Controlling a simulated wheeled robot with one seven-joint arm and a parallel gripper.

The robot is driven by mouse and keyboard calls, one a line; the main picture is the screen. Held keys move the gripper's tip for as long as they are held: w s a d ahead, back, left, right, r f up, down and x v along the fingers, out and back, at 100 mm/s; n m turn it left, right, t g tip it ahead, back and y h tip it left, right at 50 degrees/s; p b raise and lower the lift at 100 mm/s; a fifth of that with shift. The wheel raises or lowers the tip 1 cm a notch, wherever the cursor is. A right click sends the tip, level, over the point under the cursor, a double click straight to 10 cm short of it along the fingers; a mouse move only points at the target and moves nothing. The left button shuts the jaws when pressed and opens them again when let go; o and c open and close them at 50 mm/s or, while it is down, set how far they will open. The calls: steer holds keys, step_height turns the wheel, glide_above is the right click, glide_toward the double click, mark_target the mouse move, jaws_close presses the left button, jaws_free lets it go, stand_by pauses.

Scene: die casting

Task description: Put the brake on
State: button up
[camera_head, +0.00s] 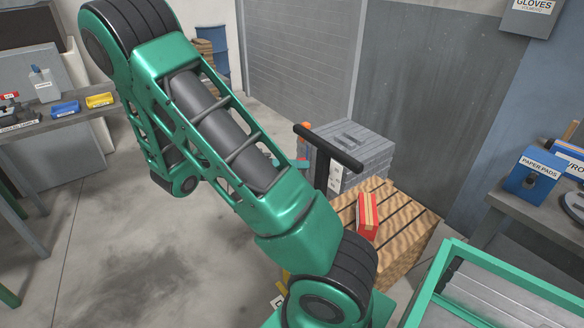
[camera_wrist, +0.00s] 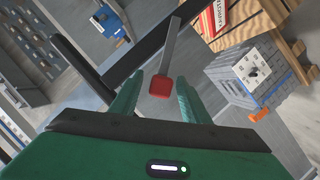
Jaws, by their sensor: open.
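A grey lever (camera_wrist: 170,48) with a red end (camera_wrist: 159,87) shows in the middle of the wrist view. I take it for the brake lever. My gripper (camera_wrist: 159,78) is open, with one green finger on each side of the red end in the picture. I cannot tell how far the red end lies beyond the fingertips, and I see no contact. A black T-shaped handle (camera_head: 328,147) stands upright beyond my arm in the head view. In the head view my arm hides most of the gripper and the lever.
A slatted wooden crate (camera_head: 410,208) bears a red box (camera_head: 367,216). A grey ribbed case (camera_head: 350,140) stands behind the handle. A green-framed table (camera_head: 455,262) is at the lower right, and a bench (camera_head: 500,190) at the right. Open floor (camera_head: 130,235) lies on the left.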

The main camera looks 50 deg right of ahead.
steer(key=v, duration=1)
steer(key=shift+a, duration=0.1)
steer(key=shift+c, duration=0.7)
